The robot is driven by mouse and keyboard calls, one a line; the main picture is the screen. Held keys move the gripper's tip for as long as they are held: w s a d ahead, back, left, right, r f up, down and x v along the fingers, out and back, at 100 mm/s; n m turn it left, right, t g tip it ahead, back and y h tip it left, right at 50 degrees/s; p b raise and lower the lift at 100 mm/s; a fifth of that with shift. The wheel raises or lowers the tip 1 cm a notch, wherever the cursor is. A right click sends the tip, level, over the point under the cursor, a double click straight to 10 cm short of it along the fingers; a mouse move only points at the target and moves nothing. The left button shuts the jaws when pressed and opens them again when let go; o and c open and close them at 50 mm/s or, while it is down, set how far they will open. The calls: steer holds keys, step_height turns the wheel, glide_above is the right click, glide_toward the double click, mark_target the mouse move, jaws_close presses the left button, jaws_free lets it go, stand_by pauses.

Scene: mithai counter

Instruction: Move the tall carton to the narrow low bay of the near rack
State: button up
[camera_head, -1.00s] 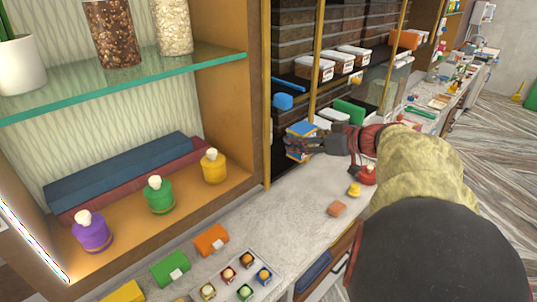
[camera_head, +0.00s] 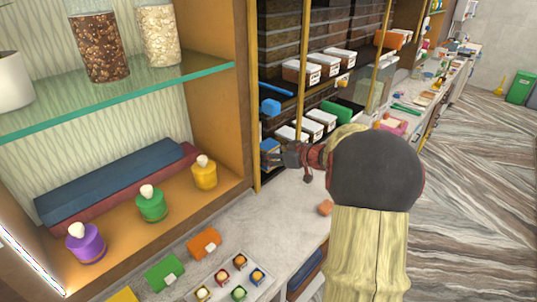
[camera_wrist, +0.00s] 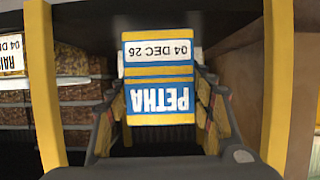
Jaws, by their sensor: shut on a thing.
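The tall carton, blue and yellow with a white top label and the word PETHA upside down, sits between my fingers in the wrist view (camera_wrist: 158,90). My gripper (camera_wrist: 158,110) is shut on it. In the head view my gripper (camera_head: 274,158) reaches in at the low left part of the near rack (camera_head: 253,100), and only a little of the carton (camera_head: 268,146) shows there. In the wrist view a yellow post stands on each side, left (camera_wrist: 46,90) and right (camera_wrist: 277,80), with a dark shelf above. The carton's base is hidden.
Packs with white labels (camera_wrist: 12,62) fill the bay left of the left post in the wrist view. In the head view, a blue item (camera_head: 270,107) sits on the shelf above. A wooden cabinet (camera_head: 212,130) borders the rack.

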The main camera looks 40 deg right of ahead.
steer(key=shift+f, duration=0.35)
steer(key=shift+f+b, duration=0.15)
steer(key=shift+b, duration=0.15)
steer(key=o, duration=1.3)
steer(key=shift+o, duration=0.3)
steer(key=shift+r+p, duration=0.25)
steer(key=shift+p, duration=0.25)
steer(key=b+v, duration=0.2)
steer(key=v, duration=1)
steer(key=shift+b, duration=0.35)
steer(key=shift+s+f, duration=0.1)
steer(key=shift+f, duration=0.05)
